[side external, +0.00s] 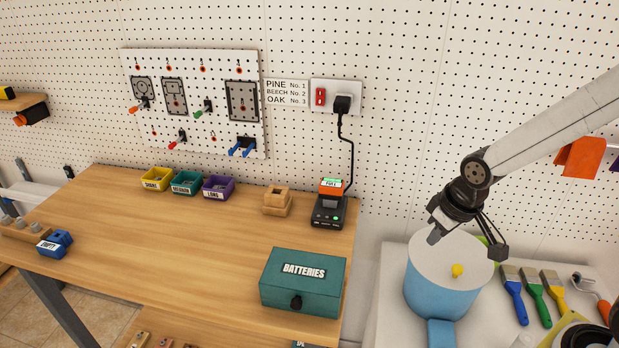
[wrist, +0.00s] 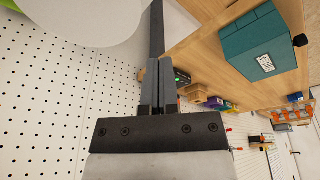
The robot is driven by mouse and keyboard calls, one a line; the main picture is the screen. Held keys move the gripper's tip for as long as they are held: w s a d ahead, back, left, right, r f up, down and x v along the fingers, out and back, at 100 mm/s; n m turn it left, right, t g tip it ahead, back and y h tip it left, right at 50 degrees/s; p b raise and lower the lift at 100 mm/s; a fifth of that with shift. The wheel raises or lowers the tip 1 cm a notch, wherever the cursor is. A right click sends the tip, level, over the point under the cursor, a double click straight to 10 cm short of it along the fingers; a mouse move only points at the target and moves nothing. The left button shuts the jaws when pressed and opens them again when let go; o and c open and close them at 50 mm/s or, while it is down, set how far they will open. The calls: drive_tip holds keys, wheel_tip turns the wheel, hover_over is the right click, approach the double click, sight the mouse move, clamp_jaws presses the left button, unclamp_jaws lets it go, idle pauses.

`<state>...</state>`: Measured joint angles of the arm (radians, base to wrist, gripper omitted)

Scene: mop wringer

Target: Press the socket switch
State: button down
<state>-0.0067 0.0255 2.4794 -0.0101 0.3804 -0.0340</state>
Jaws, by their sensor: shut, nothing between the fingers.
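The socket plate (side external: 349,108) is white and fixed to the pegboard wall in the side external view. The red socket switch (side external: 320,96) is on its left part, beside a black plug (side external: 342,103) with a cord running down. My gripper (side external: 434,237) is to the right of and lower than the switch, in front of the white bucket lid, clear of the socket. In the wrist view the fingers (wrist: 158,70) are together and empty. I cannot make out the socket or switch in the wrist view.
The orange and black charger (side external: 329,212) stands on the bench below the socket, beside a wooden block (side external: 277,201). A green batteries box (side external: 303,282) is at the bench's right end. A blue bucket (side external: 440,288) is below my gripper. The wall between gripper and socket is clear.

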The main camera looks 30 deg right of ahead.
sight(323, 105)
drive_tip(key=w+a+r+n+t, duration=0.2)
drive_tip(key=w+r+n, duration=0.1)
drive_tip(key=w+r, duration=0.8)
drive_tip(key=w+a+r+n+t, duration=0.1)
drive_tip(key=w+r+n, duration=0.3)
drive_tip(key=w+r, duration=0.7)
drive_tip(key=shift+w+a+t+h, duration=0.4)
drive_tip(key=shift+w+t, duration=0.1)
drive_tip(key=shift+w, duration=2.4)
drive_tip(key=shift+d, duration=0.1)
drive_tip(key=x, duration=0.3)
drive_tip(key=d+x, duration=0.1)
drive_tip(key=x, duration=0.7)
drive_tip(key=shift+w+d+r, duration=0.2)
drive_tip(key=shift+w+r, duration=0.05)
drive_tip(key=shift+w, duration=0.2)
drive_tip(key=shift+w+d+f, duration=0.1)
drive_tip(key=shift+w+d, duration=0.55)
